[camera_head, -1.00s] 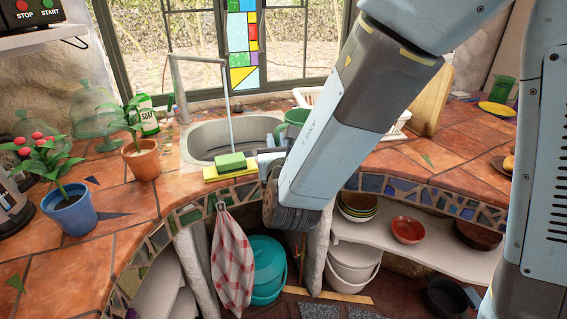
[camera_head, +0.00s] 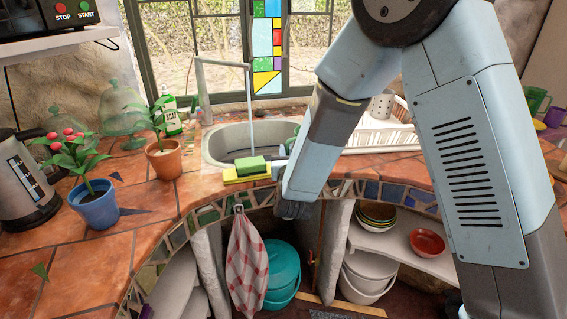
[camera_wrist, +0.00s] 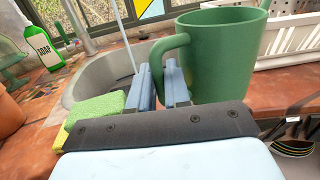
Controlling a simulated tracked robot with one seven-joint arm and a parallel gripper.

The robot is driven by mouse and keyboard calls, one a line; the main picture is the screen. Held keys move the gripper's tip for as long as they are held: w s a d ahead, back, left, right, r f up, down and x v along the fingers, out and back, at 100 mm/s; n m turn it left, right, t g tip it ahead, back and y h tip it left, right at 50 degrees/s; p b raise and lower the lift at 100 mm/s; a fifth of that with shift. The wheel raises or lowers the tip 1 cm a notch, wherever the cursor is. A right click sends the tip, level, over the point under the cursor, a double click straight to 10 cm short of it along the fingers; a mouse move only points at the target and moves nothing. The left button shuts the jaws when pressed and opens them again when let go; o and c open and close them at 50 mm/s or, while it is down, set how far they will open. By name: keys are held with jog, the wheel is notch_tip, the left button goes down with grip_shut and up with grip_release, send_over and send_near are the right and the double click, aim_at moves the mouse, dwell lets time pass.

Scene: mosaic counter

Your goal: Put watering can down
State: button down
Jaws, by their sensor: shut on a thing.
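The green watering can (camera_wrist: 225,55) fills the upper right of the wrist view, upright, with its looped handle toward me. My gripper (camera_wrist: 168,75) is shut on that handle. In the head view only a sliver of the can (camera_head: 294,144) shows behind my arm, at the right side of the sink. My gripper (camera_head: 280,168) is there too, mostly hidden by my forearm, close to the counter's front edge. I cannot tell whether the can's base touches the counter.
The sink (camera_head: 225,140) with its tall faucet (camera_head: 198,85) lies left of the can. A green and yellow sponge (camera_head: 248,168) sits on the sink's front edge. A white dish rack (camera_head: 375,135) stands to the right. Potted plants (camera_head: 163,160) and a kettle (camera_head: 22,185) occupy the left counter.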

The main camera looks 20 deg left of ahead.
jog(key=shift+w+a+f, duration=0.25)
jog(key=shift+w+f, duration=0.25)
jog(key=shift+f, duration=1.55)
jog(key=c, duration=1.1)
grip_release()
jog(key=shift+f, duration=0.1)
jog(key=v, duration=1.2)
